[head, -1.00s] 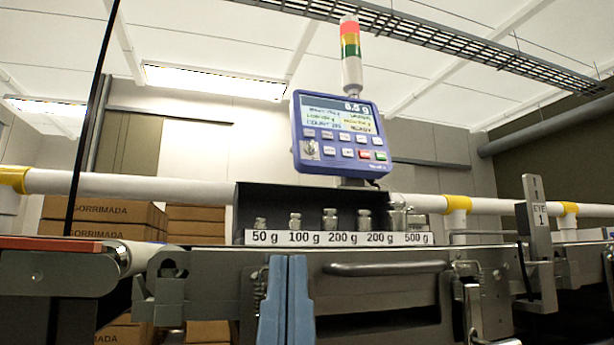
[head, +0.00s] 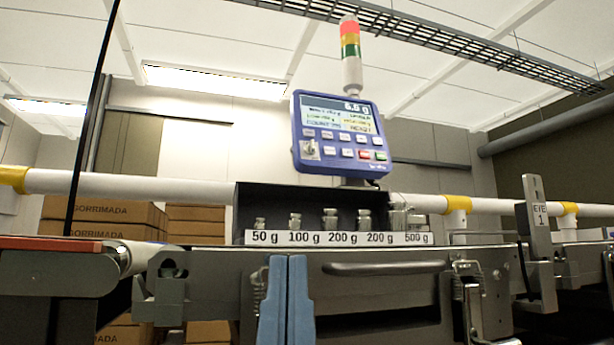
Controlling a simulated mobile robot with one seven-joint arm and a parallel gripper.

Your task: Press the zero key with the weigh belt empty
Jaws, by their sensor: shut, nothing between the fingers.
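The blue checkweigher terminal (head: 343,172) stands upright at the centre, above and behind the weight rack. Its screen (head: 340,114) is lit with a weight readout along the top, but the digits are too small to read surely. Below are several pale keys, a red key (head: 364,155), a green key (head: 380,156) and a key switch (head: 309,149). The key labels are too small to tell which is zero. My gripper (head: 286,262) points up at the lower middle, its blue fingers together and empty, below and in front of the terminal. The weigh belt's top is not visible from this low view.
A dark rack holds several metal weights (head: 330,220) behind a label strip (head: 340,238). A handle (head: 385,268) crosses the machine front. A post marked EYE 1 (head: 538,218) stands at right. A stack light (head: 351,55) rises above the terminal. Cartons (head: 105,213) are behind left.

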